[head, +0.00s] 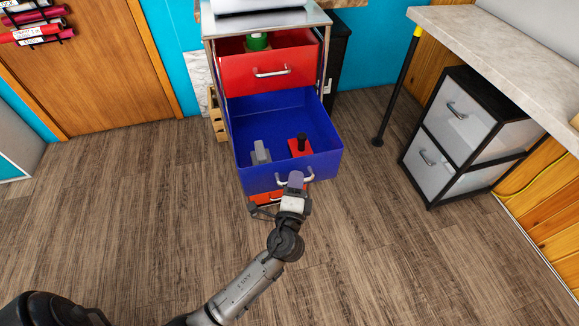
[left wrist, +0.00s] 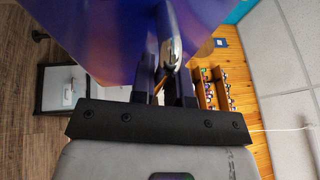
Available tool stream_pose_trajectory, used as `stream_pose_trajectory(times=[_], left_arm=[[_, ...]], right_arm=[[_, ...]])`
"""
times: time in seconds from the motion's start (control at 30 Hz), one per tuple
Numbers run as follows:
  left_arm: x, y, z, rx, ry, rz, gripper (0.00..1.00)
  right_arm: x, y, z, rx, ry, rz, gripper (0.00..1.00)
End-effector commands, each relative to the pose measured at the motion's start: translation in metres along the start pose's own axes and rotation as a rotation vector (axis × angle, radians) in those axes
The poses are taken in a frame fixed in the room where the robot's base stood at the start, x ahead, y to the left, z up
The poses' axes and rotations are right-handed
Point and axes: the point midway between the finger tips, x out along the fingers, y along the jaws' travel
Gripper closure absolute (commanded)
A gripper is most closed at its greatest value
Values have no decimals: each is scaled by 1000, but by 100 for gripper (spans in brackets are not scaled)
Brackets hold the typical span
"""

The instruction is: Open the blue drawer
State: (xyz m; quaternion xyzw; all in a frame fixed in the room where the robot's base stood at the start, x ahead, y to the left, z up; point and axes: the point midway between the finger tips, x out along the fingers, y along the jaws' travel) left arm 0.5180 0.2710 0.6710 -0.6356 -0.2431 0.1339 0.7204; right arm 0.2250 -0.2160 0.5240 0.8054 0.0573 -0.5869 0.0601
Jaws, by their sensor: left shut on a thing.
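The blue drawer (head: 290,116) is pulled well out of the drawer unit, and its inside shows in the head view. A grey object (head: 261,152) and a red object with a black top (head: 300,146) stand in it. My left gripper (head: 294,184) is at the drawer's front, shut on its silver handle (head: 311,176). In the left wrist view the handle (left wrist: 170,40) lies between the two fingers (left wrist: 165,80), close to the blue front. My right gripper is not in view.
Above is a red drawer (head: 270,72), slightly open, with a green item (head: 257,42) in it. A lower red drawer (head: 268,197) shows beneath the blue one. A black-framed unit with grey drawers (head: 465,130) stands at right. The wooden floor around is clear.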

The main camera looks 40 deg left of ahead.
Motion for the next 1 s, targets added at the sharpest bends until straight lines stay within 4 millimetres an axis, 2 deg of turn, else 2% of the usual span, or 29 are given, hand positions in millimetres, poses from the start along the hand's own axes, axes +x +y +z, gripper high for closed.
stream_pose_trajectory(times=[0.2,0.63,0.67,0.77,1.0], left_arm=[[-14,-3,-6,0,0,-1,100],[-16,-4,-7,0,2,-1,100],[-16,-4,-7,0,2,-1,84],[-16,-4,-7,0,2,-1,75],[-16,-3,-7,0,2,0,75]], right_arm=[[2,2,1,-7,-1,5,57],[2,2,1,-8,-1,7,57],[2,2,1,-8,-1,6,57],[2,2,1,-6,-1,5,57],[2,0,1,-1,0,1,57]])
